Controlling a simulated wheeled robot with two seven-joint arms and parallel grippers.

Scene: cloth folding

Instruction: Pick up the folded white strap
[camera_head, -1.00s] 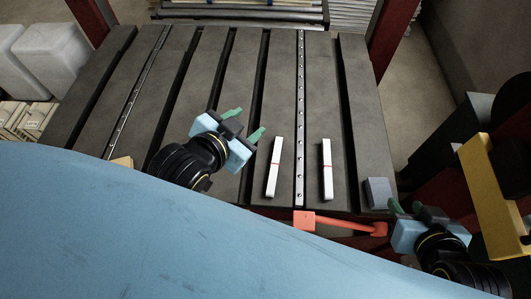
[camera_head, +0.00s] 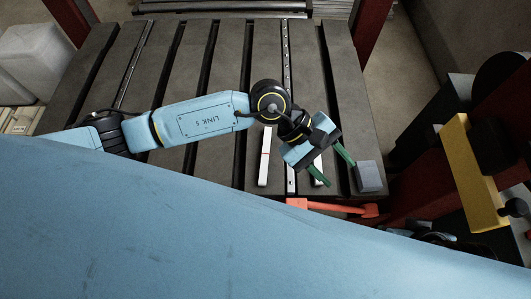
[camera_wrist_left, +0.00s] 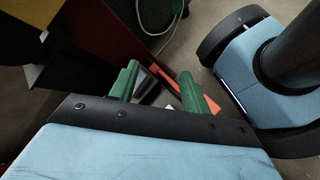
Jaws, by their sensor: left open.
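Two slim folded white straps lie on the grey slatted table. The left white strap (camera_head: 265,157) is in full view in the head view. The right white strap (camera_head: 318,168) is mostly hidden under my left gripper, with only a small part showing. My left gripper (camera_head: 338,173) is open, its green fingers apart and pointing down to the lower right, over or beside the right strap. In the left wrist view the open fingers (camera_wrist_left: 160,75) show, with nothing clearly held between them. My right gripper is mostly hidden at the lower right, behind my blue body.
A grey block (camera_head: 370,177) sits at the table's front right corner, close to the left gripper's fingers. An orange-red bar (camera_head: 335,207) runs along the front edge. A yellow bracket (camera_head: 474,175) and red posts stand at the right. The slatted table (camera_head: 210,60) is bare farther back.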

